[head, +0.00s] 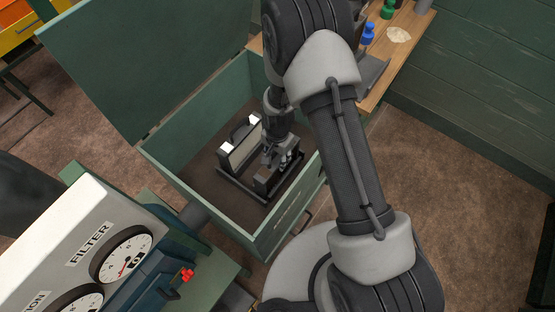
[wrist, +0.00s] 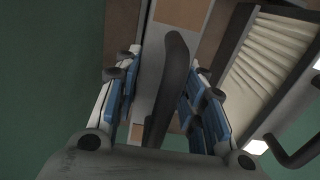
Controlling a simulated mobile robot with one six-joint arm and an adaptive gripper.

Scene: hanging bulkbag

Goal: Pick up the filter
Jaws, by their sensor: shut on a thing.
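My gripper (head: 284,157) reaches down into an open green chest (head: 190,125). In the wrist view, its blue-padded fingers are closed around a dark upright handle (wrist: 165,95). The handle belongs to the nearer dark filter unit (head: 265,183), partly hidden by the gripper in the head view. A second filter (head: 240,147), with a pale pleated face and a dark handle, stands beside it to the left. Its pleats (wrist: 272,62) show at right in the wrist view. Both units sit low in the chest. I cannot tell whether the held one touches the floor.
The chest's raised lid (head: 140,55) stands at upper left. A white panel with FILTER gauges (head: 90,250) is at lower left. A wooden bench (head: 400,55) with blue and green items stands at upper right. Open brown floor lies right of my arm.

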